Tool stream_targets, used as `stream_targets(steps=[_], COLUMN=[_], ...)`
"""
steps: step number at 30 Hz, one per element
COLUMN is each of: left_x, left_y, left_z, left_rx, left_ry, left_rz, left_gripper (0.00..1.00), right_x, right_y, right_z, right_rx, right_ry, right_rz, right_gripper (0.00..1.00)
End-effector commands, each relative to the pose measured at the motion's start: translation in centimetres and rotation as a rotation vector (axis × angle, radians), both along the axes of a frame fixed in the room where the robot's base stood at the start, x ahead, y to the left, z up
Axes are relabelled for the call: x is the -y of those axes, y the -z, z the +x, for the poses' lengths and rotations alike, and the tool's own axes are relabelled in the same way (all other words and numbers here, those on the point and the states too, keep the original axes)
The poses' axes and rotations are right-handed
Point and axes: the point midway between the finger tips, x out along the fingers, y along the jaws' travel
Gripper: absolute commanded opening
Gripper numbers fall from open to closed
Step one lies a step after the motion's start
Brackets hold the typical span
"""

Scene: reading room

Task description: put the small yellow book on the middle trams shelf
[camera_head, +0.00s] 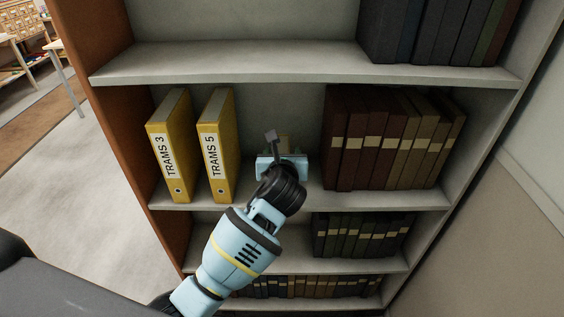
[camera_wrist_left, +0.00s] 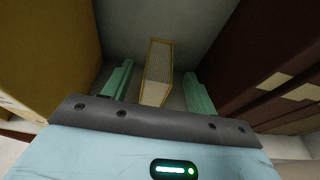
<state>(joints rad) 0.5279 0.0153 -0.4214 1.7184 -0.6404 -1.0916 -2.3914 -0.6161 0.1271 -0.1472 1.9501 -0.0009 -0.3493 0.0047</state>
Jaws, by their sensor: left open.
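The small yellow book (camera_wrist_left: 157,72) stands upright at the back of the middle shelf (camera_head: 176,202), with pale page edges facing the left wrist camera. In the head view only a bit of the book (camera_head: 285,143) shows behind my left gripper (camera_head: 283,160). The left wrist view shows the left gripper (camera_wrist_left: 158,88) open, with one green finger on each side of the book and gaps between fingers and book. The yellow binders TRAMS 3 (camera_head: 171,145) and TRAMS 5 (camera_head: 217,145) stand on the same shelf, left of the gripper. My right gripper is not in view.
Dark red and brown books (camera_head: 385,140) stand close on the right of the gripper. The shelf board above (camera_head: 250,63) and the shelf below with dark books (camera_head: 360,236) bound the space. Bare shelf lies between TRAMS 5 and the red books around my gripper.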

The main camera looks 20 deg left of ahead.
Motion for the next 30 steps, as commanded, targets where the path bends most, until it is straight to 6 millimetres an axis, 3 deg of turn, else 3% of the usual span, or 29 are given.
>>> stream_targets(steps=[6, 12, 26, 30], left_x=[0.9, 1.4, 1.5, 1.5], left_y=[-1.1, -1.6, -1.5, 1.1], left_z=[-3.3, -5.0, -5.4, -6.1], left_rx=[0.001, 0.0, -0.002, -0.011], left_ry=[0.001, 0.0, -0.001, -0.01], left_rz=[0.0, 0.0, -0.007, -0.128], left_gripper=[0.58, 0.58, 0.58, 0.58], right_x=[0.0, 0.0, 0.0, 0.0], right_y=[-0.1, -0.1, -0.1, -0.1], right_z=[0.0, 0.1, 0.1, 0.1], right_rx=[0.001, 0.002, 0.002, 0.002], right_ry=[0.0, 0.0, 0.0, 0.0], right_rz=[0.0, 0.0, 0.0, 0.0], right_gripper=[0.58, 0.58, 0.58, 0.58])
